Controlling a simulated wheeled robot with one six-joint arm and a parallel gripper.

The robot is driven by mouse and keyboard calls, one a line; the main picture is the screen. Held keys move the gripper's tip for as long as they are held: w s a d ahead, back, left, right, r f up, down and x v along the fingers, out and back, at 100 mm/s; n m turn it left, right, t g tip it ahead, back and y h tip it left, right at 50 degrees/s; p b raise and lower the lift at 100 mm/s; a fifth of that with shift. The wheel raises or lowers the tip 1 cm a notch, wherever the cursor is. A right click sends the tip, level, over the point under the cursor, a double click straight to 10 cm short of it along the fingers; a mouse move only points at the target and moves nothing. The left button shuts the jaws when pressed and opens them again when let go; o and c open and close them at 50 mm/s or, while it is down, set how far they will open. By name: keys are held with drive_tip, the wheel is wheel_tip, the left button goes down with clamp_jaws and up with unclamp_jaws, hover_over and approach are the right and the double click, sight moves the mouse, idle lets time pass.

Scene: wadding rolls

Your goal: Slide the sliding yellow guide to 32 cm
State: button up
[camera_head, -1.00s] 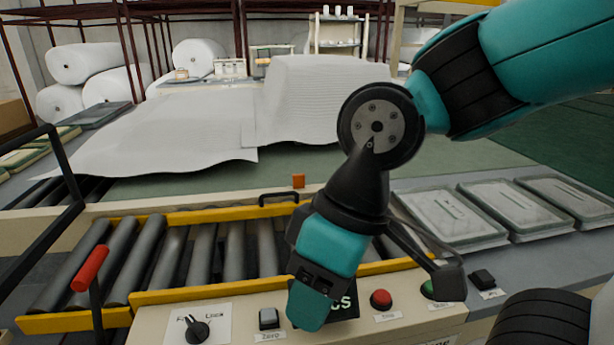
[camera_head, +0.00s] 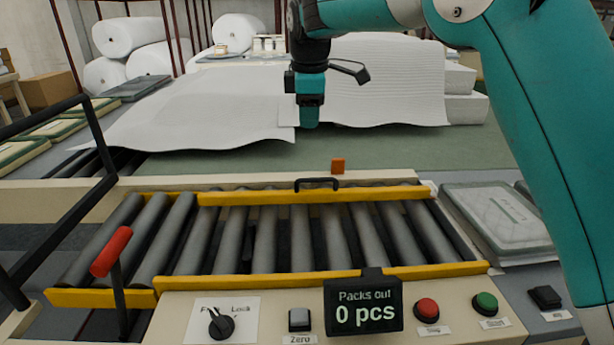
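The yellow guide (camera_head: 255,197) is a long bar along the far side of the grey rollers, with a black handle (camera_head: 316,183) on top near its middle. A small orange block (camera_head: 338,166) stands just behind it. I cannot read any centimetre scale. My gripper (camera_head: 309,124) points down, beyond the guide and above the green table near the white sheets. It is apart from the handle. Its fingers are seen too edge-on to tell their opening. A black knob (camera_head: 220,323) sits on a plate lettered for free and lock; its exact setting is unclear.
A second yellow rail (camera_head: 320,276) runs along the near side of the rollers. The front panel has a display (camera_head: 363,305) reading 0 pcs, a red button (camera_head: 426,310) and a green button (camera_head: 485,302). A red-handled lever (camera_head: 111,252) stands at left.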

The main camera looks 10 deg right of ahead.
drive_tip(key=p, duration=0.1)
approach(307, 180)
drive_tip(key=f, duration=0.2)
drive_tip(key=w+f, duration=0.1)
drive_tip(key=f, duration=0.2)
drive_tip(key=w+f, duration=0.1)
drive_tip(key=f, duration=0.2)
drive_tip(key=shift+d+f, duration=0.1)
drive_tip(key=shift+d, duration=0.05)
clamp_jaws()
